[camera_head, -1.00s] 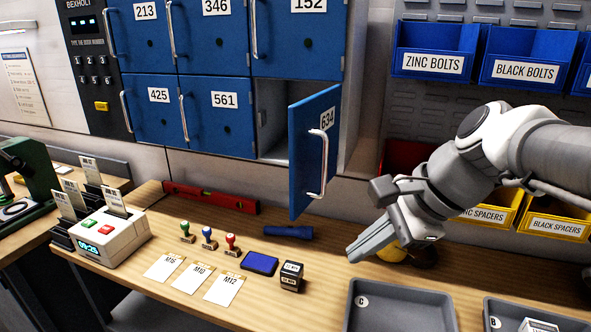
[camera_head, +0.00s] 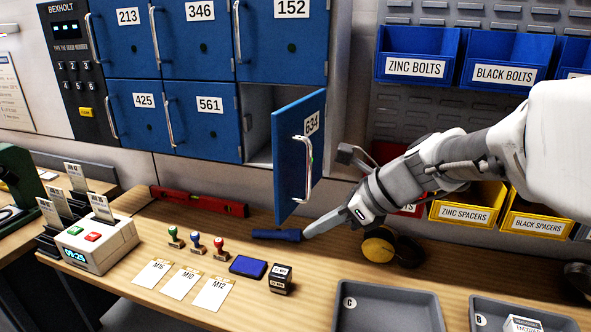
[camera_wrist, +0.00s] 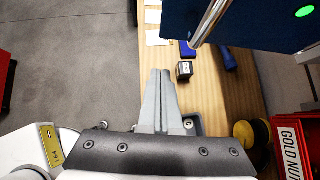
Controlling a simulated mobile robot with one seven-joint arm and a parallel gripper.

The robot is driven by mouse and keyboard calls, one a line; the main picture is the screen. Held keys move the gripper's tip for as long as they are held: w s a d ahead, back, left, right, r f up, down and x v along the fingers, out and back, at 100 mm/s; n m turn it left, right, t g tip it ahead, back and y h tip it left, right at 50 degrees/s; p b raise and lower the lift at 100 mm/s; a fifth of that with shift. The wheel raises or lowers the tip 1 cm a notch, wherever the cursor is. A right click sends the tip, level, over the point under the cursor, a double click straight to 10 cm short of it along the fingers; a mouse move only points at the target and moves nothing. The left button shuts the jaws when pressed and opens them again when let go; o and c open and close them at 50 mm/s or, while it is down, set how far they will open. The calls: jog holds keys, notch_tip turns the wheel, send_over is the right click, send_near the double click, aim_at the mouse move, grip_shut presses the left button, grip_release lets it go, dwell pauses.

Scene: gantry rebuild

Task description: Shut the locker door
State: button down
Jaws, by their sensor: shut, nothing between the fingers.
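The blue locker door numbered 634 (camera_head: 289,190) stands open, swung out from the lower right compartment (camera_head: 258,130) of the locker block. Its silver bar handle (camera_head: 308,165) faces my side. My gripper (camera_head: 306,236) is shut and empty, its fingertips low and just right of the door's lower edge; I see no clear contact. In the wrist view the shut fingers (camera_wrist: 160,74) point ahead over the bench. The door (camera_wrist: 255,22) fills the upper right there, with the handle (camera_wrist: 208,22) at its left and a green dot on its face.
The wooden bench (camera_head: 140,290) below holds stamps, cards, a blue ink pad (camera_head: 248,266), a dark blue cylinder (camera_head: 277,235) and a red level (camera_head: 200,201). Grey trays (camera_head: 388,306) stand at the front right. Yellow and black round items (camera_head: 380,246) lie beneath my arm. Bins hang behind it.

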jog(key=shift+w+a+f+p, duration=0.1)
jog(key=shift+w+a, duration=0.25)
jog(key=shift+a, duration=0.3)
jog(key=shift+w+a+f+p, duration=0.1)
jog(key=shift+w+a, duration=0.2)
jog(key=shift+a, duration=0.35)
jog(key=shift+w+a+p, duration=0.1)
jog(key=shift+w+a, duration=0.25)
jog(key=shift+a, duration=0.3)
